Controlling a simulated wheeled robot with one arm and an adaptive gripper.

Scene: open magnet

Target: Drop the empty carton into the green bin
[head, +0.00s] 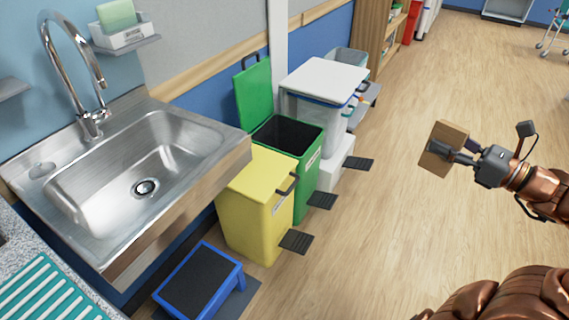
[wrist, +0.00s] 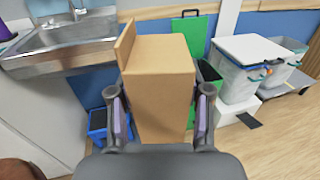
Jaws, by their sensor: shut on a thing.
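My gripper (head: 447,151) is shut on a brown cardboard carton (head: 439,137) and holds it in the air over the floor, well to the right of the bins in the head view. In the wrist view the carton (wrist: 162,85) sits between the two fingers (wrist: 160,122), with one flap standing out at its upper left. The green bin (head: 309,163) stands against the wall with its lid (head: 253,95) raised and its dark inside showing. In the wrist view the green bin (wrist: 213,72) is partly hidden behind the carton.
A shut yellow bin (head: 256,205) stands in front of the green bin. A white-lidded clear bin (head: 325,80) stands behind it. A steel sink (head: 140,160) and a blue step stool (head: 200,285) are at left. Pedals stick out onto the floor. Floor (head: 375,220) between bins and gripper is clear.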

